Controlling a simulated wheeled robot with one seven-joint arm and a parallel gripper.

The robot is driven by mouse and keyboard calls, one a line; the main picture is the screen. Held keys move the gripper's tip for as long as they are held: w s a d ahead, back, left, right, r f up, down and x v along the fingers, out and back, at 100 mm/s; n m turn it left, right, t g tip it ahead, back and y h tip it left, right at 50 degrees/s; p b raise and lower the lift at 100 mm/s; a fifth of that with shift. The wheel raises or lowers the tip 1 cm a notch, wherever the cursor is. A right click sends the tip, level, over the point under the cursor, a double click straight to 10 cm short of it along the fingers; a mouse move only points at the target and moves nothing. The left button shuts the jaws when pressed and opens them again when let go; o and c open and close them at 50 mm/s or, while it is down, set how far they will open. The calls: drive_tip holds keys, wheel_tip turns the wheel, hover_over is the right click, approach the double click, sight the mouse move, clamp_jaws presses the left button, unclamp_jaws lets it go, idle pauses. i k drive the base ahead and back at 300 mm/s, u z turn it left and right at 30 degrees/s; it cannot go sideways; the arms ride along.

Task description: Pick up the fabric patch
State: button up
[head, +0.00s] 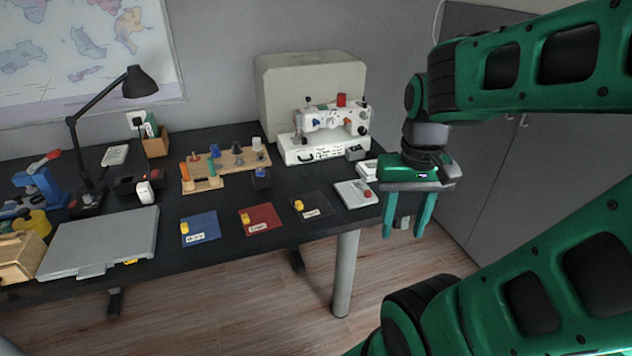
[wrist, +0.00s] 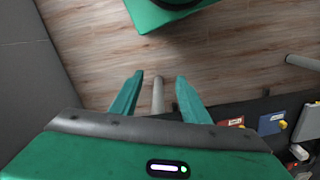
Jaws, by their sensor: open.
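I cannot single out the fabric patch with certainty. Three flat squares lie along the front of the black desk (head: 290,215): a blue one (head: 205,222), a red one (head: 266,215) and a dark one (head: 322,209). Each has a small yellow object and a white label on it. My gripper (head: 404,232) hangs past the desk's right end, fingers down, apart and empty. In the wrist view the open fingers (wrist: 158,92) are over the wooden floor, and the red (wrist: 236,121) and blue (wrist: 271,123) squares show at the right.
A white sewing machine (head: 322,148) stands at the back right, with a light pad (head: 352,194) before it. A wooden tool rack (head: 236,160), a black lamp (head: 138,83) and a closed grey laptop-like slab (head: 100,240) are further left. A grey cabinet (head: 520,180) stands right.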

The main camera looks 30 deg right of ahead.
sight(313, 205)
drive_tip(key=u, duration=0.45)
drive_tip(key=k, duration=1.05)
drive_tip(key=z, duration=0.25)
drive_tip(key=i, duration=1.55)
drive_tip(key=u, duration=0.4)
